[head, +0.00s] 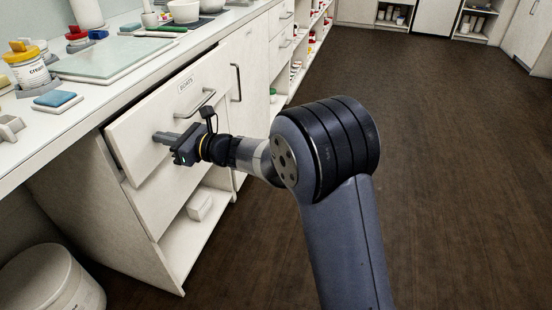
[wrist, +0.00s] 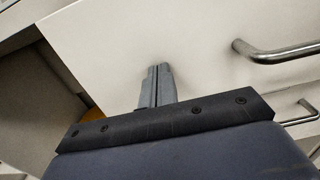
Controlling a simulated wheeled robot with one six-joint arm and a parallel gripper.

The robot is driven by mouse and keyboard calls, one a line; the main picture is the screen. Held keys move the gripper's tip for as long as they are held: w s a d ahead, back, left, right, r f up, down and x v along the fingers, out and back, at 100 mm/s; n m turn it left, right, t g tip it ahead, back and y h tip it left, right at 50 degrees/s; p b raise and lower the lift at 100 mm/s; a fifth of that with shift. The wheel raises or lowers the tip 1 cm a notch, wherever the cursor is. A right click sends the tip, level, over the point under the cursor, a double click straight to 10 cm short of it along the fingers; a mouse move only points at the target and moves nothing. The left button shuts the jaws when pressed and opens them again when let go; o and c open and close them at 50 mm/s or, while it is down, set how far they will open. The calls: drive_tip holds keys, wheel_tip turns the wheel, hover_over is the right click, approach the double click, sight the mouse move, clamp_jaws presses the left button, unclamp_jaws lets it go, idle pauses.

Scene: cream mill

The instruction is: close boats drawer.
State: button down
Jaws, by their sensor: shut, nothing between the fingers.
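The boats drawer (head: 138,128) is a pale front with a small label, reading "BOATS", above a metal bar handle (head: 197,106). It stands a little out from the cabinet, with a dark gap at its left side. My gripper (head: 156,137) is shut and empty, its fingers pointing at the drawer front left of the handle. In the wrist view the shut fingertips (wrist: 158,68) lie against or very close to the drawer front (wrist: 110,45); contact cannot be told. The handle (wrist: 275,52) is to their right, apart from them.
The worktop (head: 30,165) above holds a yellow-lidded jar (head: 28,68), a blue sponge-like block (head: 55,98) and a glass board (head: 115,60). A white bin (head: 50,280) stands at lower left. The dark floor (head: 450,180) at right is clear.

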sight(151, 134)
drive_tip(key=x, duration=0.4)
drive_tip(key=shift+r, duration=0.2)
drive_tip(key=shift+a+r, duration=0.1)
drive_tip(key=shift+d+f, duration=0.2)
drive_tip(key=shift+d, duration=0.3)
drive_tip(key=p+v, duration=0.1)
drive_tip(key=v, duration=1.2)
drive_tip(key=shift+s+d+p, duration=0.15)
drive_tip(key=shift+s+p, duration=0.05)
drive_tip(key=shift+p, duration=0.2)
